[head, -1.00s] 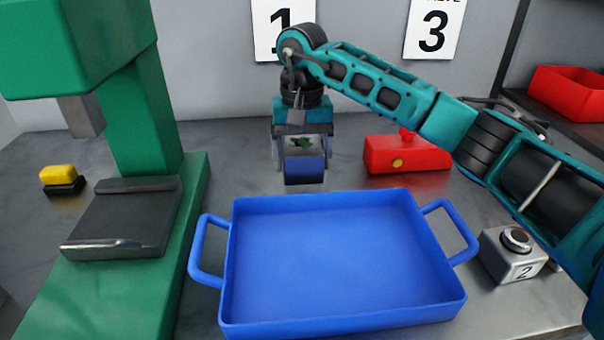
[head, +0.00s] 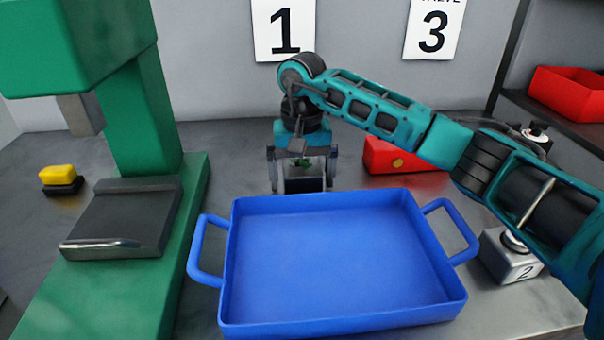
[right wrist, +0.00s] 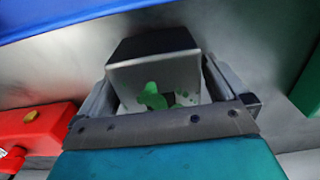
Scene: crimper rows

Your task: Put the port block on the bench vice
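A dark block with a light top and a green fitting (head: 304,185) is behind the blue tray. I take it for the port block. It also shows in the right wrist view (right wrist: 153,44). My right gripper (head: 302,177) points down over it, with a finger on either side. The fingers look spread, with a small gap beside the block, so the gripper appears open. The tray's rim hides what is under the block. I cannot make out a bench vice for certain. My left gripper is not in view.
The blue tray (head: 340,260) fills the front middle. A green press (head: 140,115) stands at the left, near a yellow button (head: 58,175). A red unit (head: 390,157) is partly behind my right arm. A silver box marked 2 (head: 510,262) sits at the right.

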